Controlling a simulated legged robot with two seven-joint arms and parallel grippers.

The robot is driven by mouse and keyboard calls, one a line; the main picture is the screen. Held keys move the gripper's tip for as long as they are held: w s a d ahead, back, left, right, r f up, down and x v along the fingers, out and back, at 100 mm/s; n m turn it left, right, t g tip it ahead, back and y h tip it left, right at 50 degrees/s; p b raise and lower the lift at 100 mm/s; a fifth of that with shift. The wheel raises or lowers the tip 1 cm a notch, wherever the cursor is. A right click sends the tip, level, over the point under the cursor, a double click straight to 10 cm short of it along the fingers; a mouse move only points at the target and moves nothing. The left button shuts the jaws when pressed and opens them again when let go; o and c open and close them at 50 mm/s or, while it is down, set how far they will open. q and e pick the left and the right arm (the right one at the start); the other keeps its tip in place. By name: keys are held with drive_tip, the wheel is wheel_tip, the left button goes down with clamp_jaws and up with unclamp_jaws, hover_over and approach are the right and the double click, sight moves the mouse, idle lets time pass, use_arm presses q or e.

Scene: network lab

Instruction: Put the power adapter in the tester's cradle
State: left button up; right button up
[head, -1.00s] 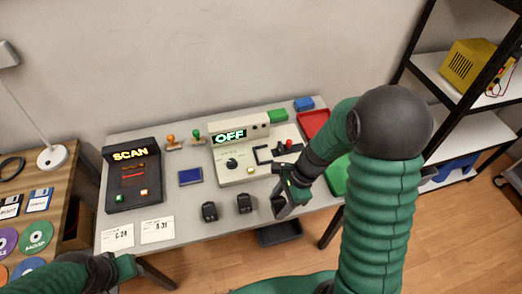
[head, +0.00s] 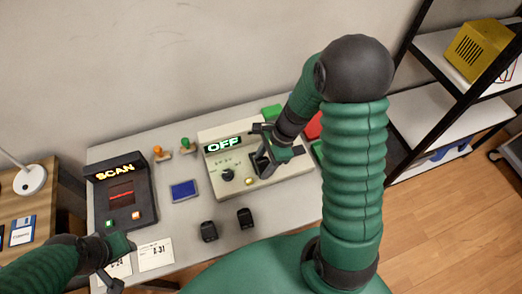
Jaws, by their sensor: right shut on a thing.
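The tester (head: 222,180) is a pale box with a lit OFF display (head: 223,145), a black knob and a yellow button, at the table's middle. Its cradle, on the right part of its top, is mostly hidden behind my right gripper. My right gripper (head: 265,163) is shut on a dark thing, apparently the power adapter, over that cradle area. I cannot tell whether it touches the cradle. Two other black adapters, a left one (head: 209,231) and a right one (head: 245,218), lie in front of the tester. My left gripper (head: 114,265) is over the label cards; its jaws are unclear.
A black scanner (head: 122,200) with a SCAN sign stands at the left. A blue pad (head: 185,190) and two stamps lie between it and the tester. Green and red trays at the right are partly hidden by my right arm. A black shelf stands farther right.

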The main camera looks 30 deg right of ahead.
drive_tip(key=w+d, duration=0.2)
drive_tip(key=w, duration=0.1)
drive_tip(key=w+d, duration=0.1)
drive_tip(key=w, duration=0.1)
drive_tip(key=shift+f, duration=0.35)
drive_tip(key=f, duration=0.3)
drive_tip(key=shift+s+a+f, duration=0.1)
drive_tip(key=shift+s+a, duration=0.05)
drive_tip(key=shift+a, duration=0.1)
drive_tip(key=shift+f, duration=0.15)
drive_tip(key=o, duration=1.5)
drive_tip(key=shift+d, duration=0.1)
